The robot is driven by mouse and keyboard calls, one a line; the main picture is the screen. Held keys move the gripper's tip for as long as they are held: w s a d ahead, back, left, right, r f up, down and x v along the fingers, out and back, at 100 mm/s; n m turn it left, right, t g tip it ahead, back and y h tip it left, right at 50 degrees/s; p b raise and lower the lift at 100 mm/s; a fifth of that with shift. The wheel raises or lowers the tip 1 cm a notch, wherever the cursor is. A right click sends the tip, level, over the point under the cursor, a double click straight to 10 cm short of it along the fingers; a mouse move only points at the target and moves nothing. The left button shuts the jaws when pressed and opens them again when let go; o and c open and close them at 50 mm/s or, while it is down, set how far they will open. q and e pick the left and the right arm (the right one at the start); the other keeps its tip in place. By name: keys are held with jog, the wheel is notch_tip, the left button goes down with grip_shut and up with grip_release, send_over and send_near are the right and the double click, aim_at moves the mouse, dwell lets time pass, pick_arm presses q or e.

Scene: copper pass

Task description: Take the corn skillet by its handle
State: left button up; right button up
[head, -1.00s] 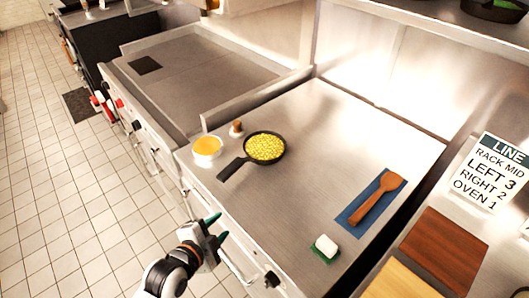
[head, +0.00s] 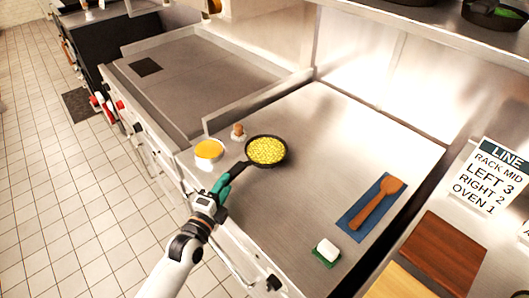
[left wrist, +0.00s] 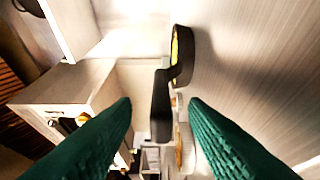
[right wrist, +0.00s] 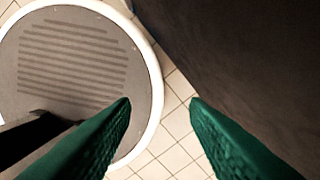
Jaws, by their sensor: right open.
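The corn skillet (head: 266,150) is a black pan full of yellow corn, flat on the steel counter, its handle pointing to the lower left in the head view. My left gripper (head: 222,187) is at the end of that handle and partly hides it. In the left wrist view the skillet (left wrist: 181,60) is seen edge-on. Its handle (left wrist: 161,108) appears between the open green fingers, with a gap on each side. My right gripper (right wrist: 160,104) shows only in the right wrist view, open and empty above the floor.
An orange-filled white bowl (head: 209,150) and a small brown-topped shaker (head: 238,131) stand left of the skillet. The middle counter is clear.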

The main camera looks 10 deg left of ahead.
aim_at(235, 170)
pick_arm(q)
jog(key=w, duration=0.1)
jog(key=w+d+p, duration=0.1)
jog(key=w, duration=0.3)
jog(key=shift+w+d, duration=0.2)
jog(key=shift+d, duration=0.2)
jog(key=shift+w+f, duration=0.1)
jog(key=shift+w, duration=0.15)
jog(key=shift+s, duration=0.1)
jog(key=shift+c, duration=0.6)
grip_shut()
jog(key=shift+r, duration=0.2)
